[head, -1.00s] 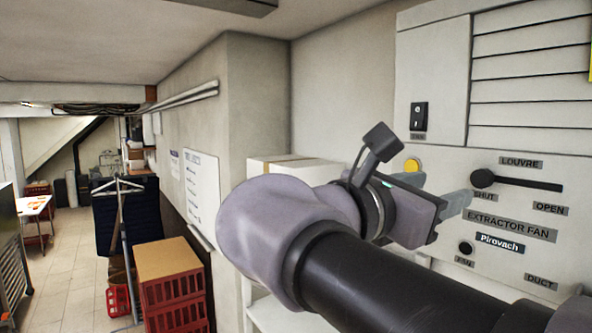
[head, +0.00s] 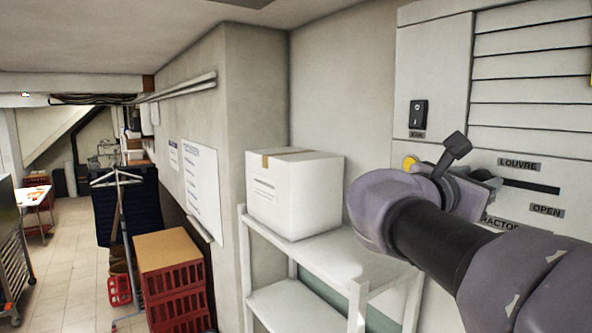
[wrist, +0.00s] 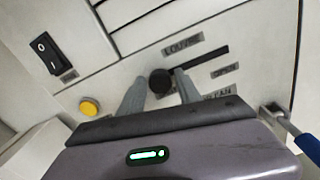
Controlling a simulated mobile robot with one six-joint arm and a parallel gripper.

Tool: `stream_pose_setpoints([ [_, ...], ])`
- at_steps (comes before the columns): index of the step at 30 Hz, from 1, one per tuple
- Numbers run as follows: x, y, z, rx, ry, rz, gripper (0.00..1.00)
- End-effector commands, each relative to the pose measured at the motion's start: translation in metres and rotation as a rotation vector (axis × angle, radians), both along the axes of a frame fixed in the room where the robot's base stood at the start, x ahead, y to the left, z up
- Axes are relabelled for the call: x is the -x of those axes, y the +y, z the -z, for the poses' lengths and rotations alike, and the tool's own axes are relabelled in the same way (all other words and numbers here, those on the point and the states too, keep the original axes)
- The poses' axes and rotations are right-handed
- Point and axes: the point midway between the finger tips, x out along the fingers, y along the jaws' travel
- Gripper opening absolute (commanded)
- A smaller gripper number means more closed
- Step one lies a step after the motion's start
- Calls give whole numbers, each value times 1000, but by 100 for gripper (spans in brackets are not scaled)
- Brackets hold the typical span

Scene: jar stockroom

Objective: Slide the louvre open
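The louvre knob (wrist: 160,81) is a round black knob at the left end of its dark slot (wrist: 210,60), seen in the wrist view. The slot runs right from it, with the LOUVRE label (wrist: 182,44) above and the OPEN label (wrist: 225,70) below its right part. My gripper (wrist: 160,76) is open, with one finger on each side of the knob; I cannot tell whether either finger touches it. In the head view my gripper (head: 490,180) is at the panel and hides the knob and the SHUT label. The slot (head: 532,187) shows to its right.
The white panel carries a black rocker switch (head: 418,113), a yellow button (head: 409,162) and louvre slats (head: 530,80). A white box (head: 296,200) stands on a white shelf (head: 340,250) left of the arm. A blue-handled object (wrist: 306,147) shows at the right of the wrist view.

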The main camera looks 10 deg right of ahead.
Motion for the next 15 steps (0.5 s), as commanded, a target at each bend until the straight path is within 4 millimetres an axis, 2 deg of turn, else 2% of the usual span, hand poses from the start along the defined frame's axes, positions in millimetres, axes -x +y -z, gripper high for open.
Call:
stream_pose_setpoints([
  [1,0,0,0,0,0,0,29],
  [5,0,0,0,0,0,0,3],
  [6,0,0,0,0,0,0,0],
  [15,0,0,0,0,0,0,0],
])
